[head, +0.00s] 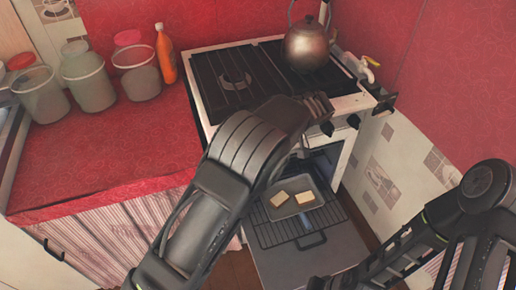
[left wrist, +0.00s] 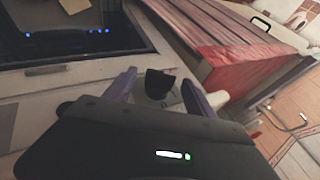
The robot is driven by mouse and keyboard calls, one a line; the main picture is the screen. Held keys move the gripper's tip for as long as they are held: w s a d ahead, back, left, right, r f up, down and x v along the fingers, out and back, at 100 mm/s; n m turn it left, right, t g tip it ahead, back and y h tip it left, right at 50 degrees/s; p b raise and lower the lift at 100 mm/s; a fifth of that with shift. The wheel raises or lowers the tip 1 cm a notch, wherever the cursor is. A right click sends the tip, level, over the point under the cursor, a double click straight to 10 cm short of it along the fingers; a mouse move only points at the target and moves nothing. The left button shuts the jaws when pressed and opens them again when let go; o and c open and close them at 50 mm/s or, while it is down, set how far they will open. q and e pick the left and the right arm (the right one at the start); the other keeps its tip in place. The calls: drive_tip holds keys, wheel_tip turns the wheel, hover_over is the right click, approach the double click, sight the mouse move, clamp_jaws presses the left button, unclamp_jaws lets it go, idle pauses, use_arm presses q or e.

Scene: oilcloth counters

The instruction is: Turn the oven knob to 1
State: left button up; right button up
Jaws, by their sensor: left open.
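The white oven (head: 348,104) stands against the red wall with its door open. Dark knobs sit along its front edge, one (head: 353,120) just right of my left gripper. My left gripper (head: 318,106) is at the front edge of the oven top, over the knob row. In the left wrist view its two fingers (left wrist: 158,92) are open, one on each side of a black knob (left wrist: 158,82) on the pale front panel. I cannot tell whether they touch it. The knob's marks are too small to read. My right arm is at lower right; its gripper fingers do not show.
A metal kettle (head: 306,46) stands on the hob. The lowered oven door (head: 318,262) sticks out below my left arm, with a rack and a tray (head: 313,205) holding two pale pieces. Jars and an orange bottle (head: 165,56) stand on the red counter (head: 110,150) at left.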

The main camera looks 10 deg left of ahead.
use_arm(q)
drive_tip(key=v, duration=0.7)
idle(0.4)
